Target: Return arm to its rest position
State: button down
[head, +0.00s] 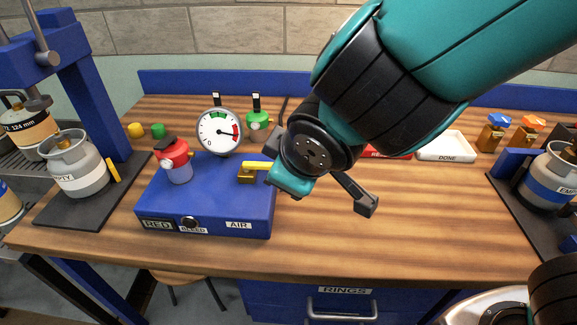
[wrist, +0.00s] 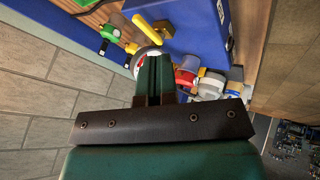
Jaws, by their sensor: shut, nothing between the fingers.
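My teal and black arm (head: 400,75) reaches in from the upper right in the head view. Its wrist end hangs over the bench, just right of the blue box (head: 205,232). My gripper (wrist: 153,68) is shut and empty in the wrist view, its two dark fingers together. In the head view my wrist hides most of the gripper. A yellow lever valve (head: 257,166) on the box sits right beside my wrist; I cannot tell whether they touch. It also shows past the fingertips in the wrist view (wrist: 150,27).
A gauge (head: 219,131) and a red-topped cylinder (head: 177,160) stand at the box. A green-topped fitting (head: 257,122) is behind. Grey cylinders (head: 75,165) stand left, another (head: 550,178) right. A DONE tray (head: 446,147) lies behind. The front middle bench is clear.

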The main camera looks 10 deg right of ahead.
dwell(0.3)
jog(key=s+d+r+m+g+y, duration=0.1)
jog(key=s+d+r+m+g, duration=0.1)
jog(key=s, duration=0.4)
jog(key=s+d+r+m+g+y, duration=0.1)
jog(key=s+d+r+m+g, duration=0.1)
jog(key=s+d+g, duration=0.3)
jog(key=shift+s+d+r+y, duration=0.3)
jog(key=shift+s+r, duration=0.45)
jog(key=shift+s, duration=0.2)
